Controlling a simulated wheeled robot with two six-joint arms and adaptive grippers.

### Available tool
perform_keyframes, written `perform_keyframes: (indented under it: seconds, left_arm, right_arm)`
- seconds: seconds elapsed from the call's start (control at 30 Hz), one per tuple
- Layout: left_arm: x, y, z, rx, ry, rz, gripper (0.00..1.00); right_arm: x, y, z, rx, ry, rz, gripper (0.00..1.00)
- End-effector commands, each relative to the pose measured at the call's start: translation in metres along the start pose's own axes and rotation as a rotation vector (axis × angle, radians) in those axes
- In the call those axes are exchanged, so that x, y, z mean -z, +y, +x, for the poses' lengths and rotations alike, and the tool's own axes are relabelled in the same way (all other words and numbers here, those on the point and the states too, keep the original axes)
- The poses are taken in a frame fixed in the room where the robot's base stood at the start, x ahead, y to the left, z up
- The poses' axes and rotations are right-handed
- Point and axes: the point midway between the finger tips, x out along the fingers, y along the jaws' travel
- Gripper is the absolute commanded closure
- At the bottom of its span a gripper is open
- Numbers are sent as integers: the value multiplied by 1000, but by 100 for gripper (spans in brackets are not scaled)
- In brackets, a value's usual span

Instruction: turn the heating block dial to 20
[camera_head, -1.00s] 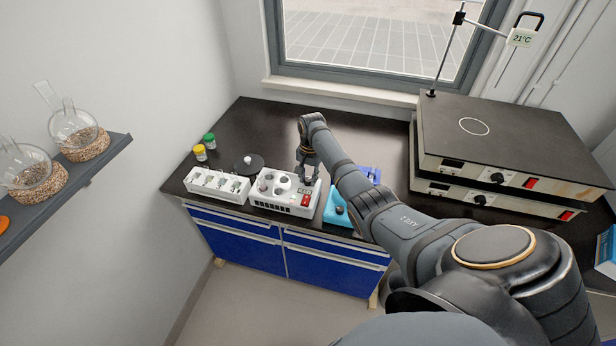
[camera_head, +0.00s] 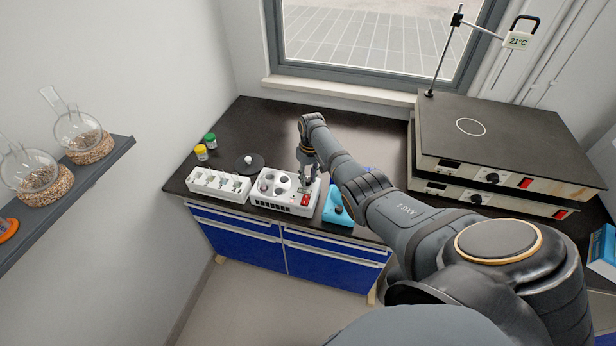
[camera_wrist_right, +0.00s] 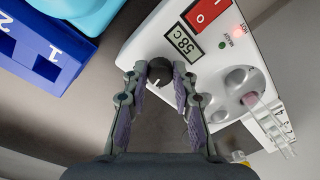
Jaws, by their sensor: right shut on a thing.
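The heating block (camera_head: 273,199) is a white box with round wells on top, near the front edge of the dark bench. In the right wrist view its panel (camera_wrist_right: 155,45) shows a display (camera_wrist_right: 185,43) that seems to read 58c. A red switch (camera_wrist_right: 208,10) sits beside the display. The black dial (camera_wrist_right: 160,68) has a white mark and lies between the fingertips of my right gripper (camera_wrist_right: 160,80), which is shut on it. In the head view my right gripper (camera_head: 306,186) reaches down to the block's right side. My left gripper is out of view.
A white unit (camera_head: 218,185) stands left of the block and a light blue device (camera_head: 335,212) stands right. Large stacked hotplates (camera_head: 500,150) fill the right.

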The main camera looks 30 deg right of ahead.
Motion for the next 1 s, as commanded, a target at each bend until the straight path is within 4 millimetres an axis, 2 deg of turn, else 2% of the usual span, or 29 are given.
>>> perform_keyframes:
  seconds: [0.5, 1.0]
  left_arm:
    - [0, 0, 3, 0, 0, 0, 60]
    - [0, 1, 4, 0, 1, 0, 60]
  right_arm:
    - [2, 0, 0, -1, -21, -434, 100]
    - [2, 0, -1, -1, -30, -609, 100]
